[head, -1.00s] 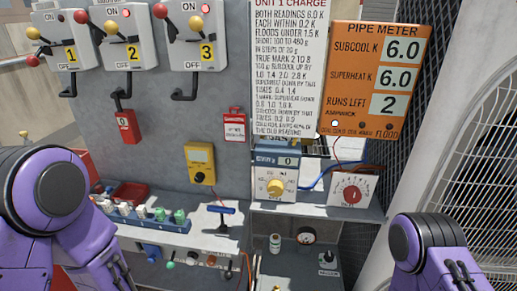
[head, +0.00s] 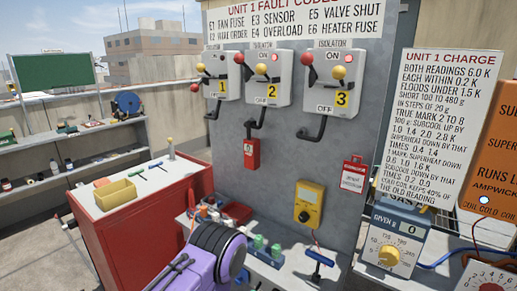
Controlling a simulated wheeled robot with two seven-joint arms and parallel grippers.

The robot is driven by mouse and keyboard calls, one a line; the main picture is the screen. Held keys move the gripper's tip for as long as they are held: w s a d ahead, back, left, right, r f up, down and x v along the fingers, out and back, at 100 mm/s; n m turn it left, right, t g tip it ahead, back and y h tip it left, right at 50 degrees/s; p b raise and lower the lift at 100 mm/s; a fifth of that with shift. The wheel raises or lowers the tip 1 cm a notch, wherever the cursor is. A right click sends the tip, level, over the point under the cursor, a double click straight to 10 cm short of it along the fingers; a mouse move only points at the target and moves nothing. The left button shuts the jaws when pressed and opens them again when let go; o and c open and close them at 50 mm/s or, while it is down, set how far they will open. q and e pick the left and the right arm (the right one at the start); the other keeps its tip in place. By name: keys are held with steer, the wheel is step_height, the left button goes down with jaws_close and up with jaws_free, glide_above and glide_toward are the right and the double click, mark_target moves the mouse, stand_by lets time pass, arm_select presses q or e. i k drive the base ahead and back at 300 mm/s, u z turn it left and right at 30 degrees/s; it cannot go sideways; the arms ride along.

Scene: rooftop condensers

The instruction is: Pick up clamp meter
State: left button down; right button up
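A yellow handheld meter (head: 309,205) with a light display and a dark dial stands against the grey panel, at the back of a shelf, right of centre. It is the only thing in view that looks like the clamp meter, and I cannot make out clamp jaws on it. My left arm shows as a purple and black link at the bottom, left of the meter and apart from it. Its fingers are not in view. My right arm and gripper are out of view.
A red cabinet (head: 160,232) with a yellow tray (head: 115,194) on top stands at left. A blue T-handle (head: 319,257) and green-topped parts (head: 258,243) sit below the meter. A grey gauge box (head: 393,247) is to its right. Isolator switches (head: 268,78) hang above.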

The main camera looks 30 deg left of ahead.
mark_target(251, 145)
steer(key=z, duration=2)
steer(key=k, duration=1.3)
steer(key=u, duration=1.9)
steer(key=i, duration=0.2)
steer(key=z, duration=0.1)
